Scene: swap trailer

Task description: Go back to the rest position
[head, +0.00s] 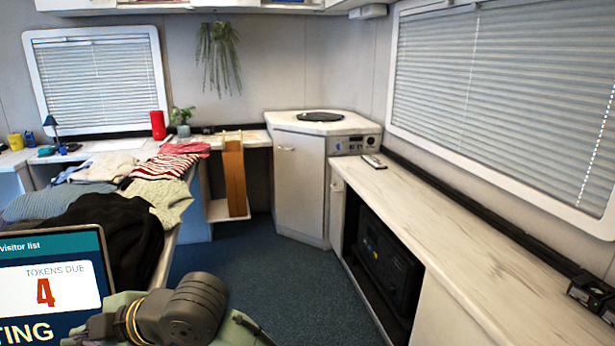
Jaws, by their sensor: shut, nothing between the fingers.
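Part of my own arm shows at the bottom of the head view, left of centre, with a dark rounded joint and pale green links. My gripper cannot be made out in this view. No object is seen held by the visible part of the arm.
A screen (52,285) reading "TOKENS DUE 4" stands at lower left, close to my arm. Behind it are piled clothes (112,240). A long pale counter (455,235) runs along the right, a corner cabinet (300,185) stands at the back. Blue carpet (235,265) between is clear.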

